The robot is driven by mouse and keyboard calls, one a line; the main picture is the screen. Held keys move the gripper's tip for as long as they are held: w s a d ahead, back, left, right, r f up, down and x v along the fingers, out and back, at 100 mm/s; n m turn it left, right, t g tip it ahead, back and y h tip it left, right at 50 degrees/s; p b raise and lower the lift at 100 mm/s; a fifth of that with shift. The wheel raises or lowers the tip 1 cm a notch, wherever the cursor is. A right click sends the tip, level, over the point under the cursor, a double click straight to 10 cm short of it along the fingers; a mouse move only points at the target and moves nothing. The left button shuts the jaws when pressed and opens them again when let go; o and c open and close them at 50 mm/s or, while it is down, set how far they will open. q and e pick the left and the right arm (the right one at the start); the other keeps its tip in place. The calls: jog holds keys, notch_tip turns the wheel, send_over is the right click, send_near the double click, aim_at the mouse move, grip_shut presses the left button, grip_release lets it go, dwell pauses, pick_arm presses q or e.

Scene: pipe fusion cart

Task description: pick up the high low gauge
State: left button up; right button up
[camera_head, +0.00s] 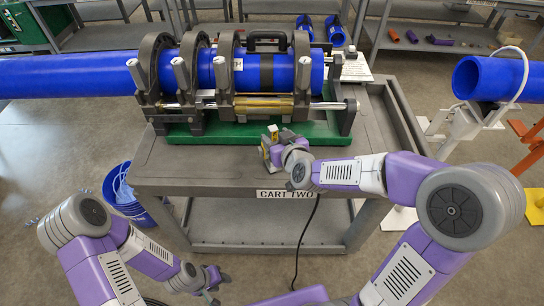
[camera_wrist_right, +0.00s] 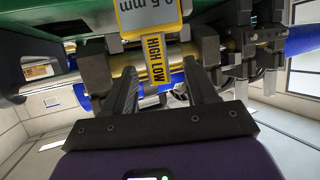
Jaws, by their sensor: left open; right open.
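The high low gauge (camera_head: 273,131) shows as a small yellow piece at the front edge of the cart top, mostly hidden by my right gripper (camera_head: 276,146). In the right wrist view the gauge (camera_wrist_right: 154,58) has a yellow "HIGH LOW" label and lies between the two dark fingers of my right gripper (camera_wrist_right: 150,75). The fingers are open, with gaps showing on both sides of the label. My left gripper (camera_head: 212,287) is open and empty, low in front of the cart and away from the gauge.
The fusion machine (camera_head: 240,112) with a blue pipe (camera_head: 75,74) clamped in it stands on the cart (camera_head: 175,168) just behind the gauge. A blue bucket (camera_head: 128,195) is on the floor at the left. Another blue pipe (camera_head: 500,78) rests on a stand at the right.

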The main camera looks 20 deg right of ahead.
aim_at(275, 135)
jog(key=x, duration=0.3)
jog(key=shift+w+f, duration=0.25)
jog(key=shift+w, duration=0.1)
grip_shut()
jog(key=shift+r, duration=0.1)
